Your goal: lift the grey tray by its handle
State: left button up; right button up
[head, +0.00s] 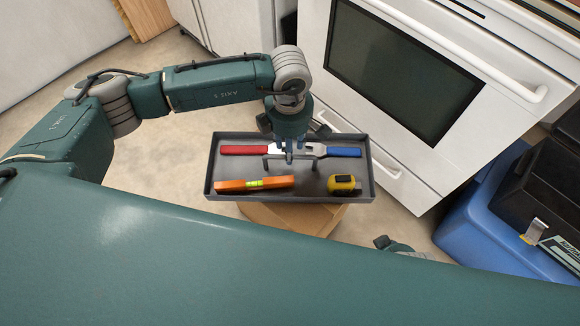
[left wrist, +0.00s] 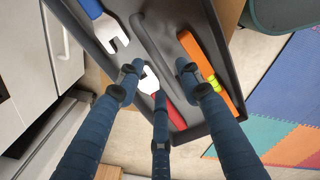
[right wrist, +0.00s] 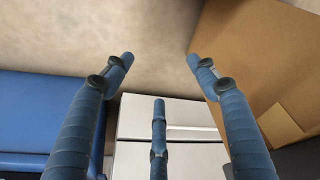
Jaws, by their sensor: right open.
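The grey tray (head: 290,198) rests level on a brown box and holds hand tools. Its raised grey handle (head: 312,157) spans the middle of the tray. My left gripper (head: 291,153) points down over the handle, left of its middle. In the left wrist view, the left gripper (left wrist: 158,76) has its fingers spread above the tray (left wrist: 228,50), with the handle (left wrist: 187,42) beside and partly behind them. I cannot tell whether they touch it. My right gripper (right wrist: 160,60) is open and empty, away from the tray. Only a bit of it shows in the head view (head: 390,246).
The tray carries a red-handled wrench (head: 243,150), a blue-handled wrench (head: 344,152), an orange level (head: 255,184) and a yellow tape measure (head: 343,184). The brown box (head: 300,216) is under it. A white oven (head: 420,100) stands close behind; a blue bin (head: 490,225) is at right.

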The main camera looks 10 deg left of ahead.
pick_arm(q)
notch_tip(320, 180, down, 5)
jog(key=shift+w+d+r+b, duration=0.1)
jog(key=shift+r+b, duration=0.05)
jog(key=shift+b, duration=0.15)
pick_arm(e)
notch_tip(320, 180, up, 2)
jog(key=shift+w+r, duration=0.15)
pick_arm(q)
grip_shut()
jog(key=shift+w+r, duration=0.1)
jog(key=shift+r, duration=0.05)
